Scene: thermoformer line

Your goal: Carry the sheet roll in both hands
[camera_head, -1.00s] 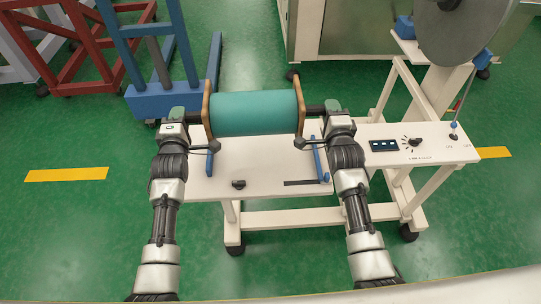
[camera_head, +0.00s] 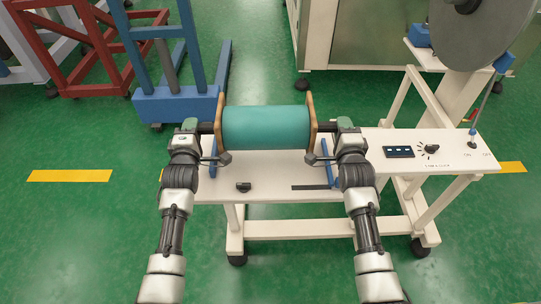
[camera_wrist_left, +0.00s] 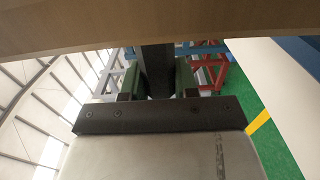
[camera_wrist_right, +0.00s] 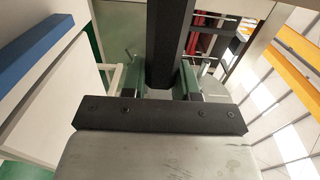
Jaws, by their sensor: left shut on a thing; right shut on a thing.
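The sheet roll (camera_head: 266,128) is a teal cylinder with tan end discs and a dark shaft sticking out at both ends. It lies level across the head view, over the back part of the white table. My left gripper (camera_head: 206,128) is shut on the left shaft end, and the dark shaft (camera_wrist_left: 157,70) stands between its green fingers in the left wrist view. My right gripper (camera_head: 328,127) is shut on the right shaft end, which also shows in the right wrist view (camera_wrist_right: 166,45). I cannot tell whether the roll touches anything beneath it.
The white table (camera_head: 270,188) has blue uprights (camera_head: 326,160), a black knob (camera_head: 243,187) and a control panel (camera_head: 398,152) at right. A large grey disc (camera_head: 480,40) stands behind the panel. A blue frame (camera_head: 175,105) and a red frame (camera_head: 95,60) stand back left. Green floor lies open at left.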

